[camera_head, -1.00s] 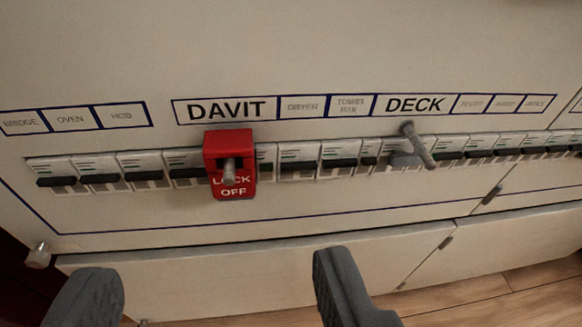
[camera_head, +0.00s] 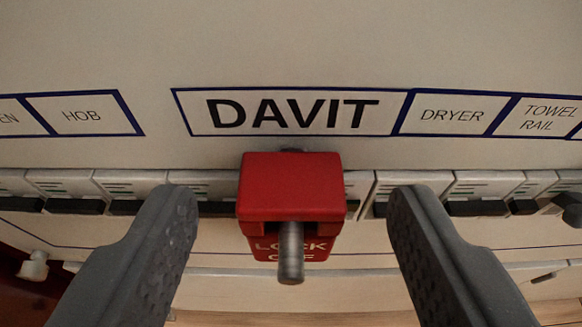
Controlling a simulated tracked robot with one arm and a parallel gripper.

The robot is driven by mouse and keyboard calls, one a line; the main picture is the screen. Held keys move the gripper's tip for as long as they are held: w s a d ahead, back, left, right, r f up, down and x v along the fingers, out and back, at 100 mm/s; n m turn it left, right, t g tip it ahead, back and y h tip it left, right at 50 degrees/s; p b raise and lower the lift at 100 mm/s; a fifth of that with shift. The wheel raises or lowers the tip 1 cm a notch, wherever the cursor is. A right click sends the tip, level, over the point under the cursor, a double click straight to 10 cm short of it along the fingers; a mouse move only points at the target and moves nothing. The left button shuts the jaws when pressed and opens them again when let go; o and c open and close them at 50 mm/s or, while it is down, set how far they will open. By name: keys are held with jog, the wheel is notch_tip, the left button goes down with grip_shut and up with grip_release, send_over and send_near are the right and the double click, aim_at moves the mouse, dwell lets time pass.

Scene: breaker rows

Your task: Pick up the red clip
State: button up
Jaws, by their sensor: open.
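The red clip (camera_head: 291,188) is a red block with a grey metal pin and white lettering on its lower face, partly hidden by the pin. It sits on the breaker row below the DAVIT label (camera_head: 293,112), near the middle of the view. My gripper (camera_head: 292,205) is open, with one dark grey finger to the left of the clip and one to the right. Gaps show between the clip and both fingers, so neither appears to touch it.
The breaker row (camera_head: 480,207) runs across the panel on both sides of the clip. HOB (camera_head: 82,115) and DRYER (camera_head: 451,115) labels flank DAVIT. A grey handle (camera_head: 568,208) sticks out at the right edge. A pale knob (camera_head: 34,266) is at lower left.

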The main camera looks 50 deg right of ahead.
jog(key=shift+x, duration=0.9)
jog(key=c, duration=1.1)
jog(key=shift+o, duration=0.2)
jog(key=shift+r+p, duration=0.15)
jog(key=shift+p, duration=0.15)
jog(key=s+a+p, duration=0.1)
jog(key=s+a, duration=0.2)
jog(key=a, duration=0.1)
jog(key=s+a+p, duration=0.1)
jog(key=s+a, duration=0.3)
jog(key=a, duration=0.1)
jog(key=s+a+p, duration=0.1)
jog(key=s+a, duration=0.3)
jog(key=a, duration=0.1)
jog(key=shift+a, duration=0.15)
jog(key=shift+r+p, duration=0.1)
jog(key=shift+p, duration=0.35)
jog(key=shift+s+a+p, duration=0.2)
jog(key=shift+s+a, duration=0.8)
jog(key=shift+a, duration=0.2)
jog(key=shift+s+a+p, duration=0.15)
jog(key=shift+s+a, duration=0.8)
jog(key=shift+a, duration=0.25)
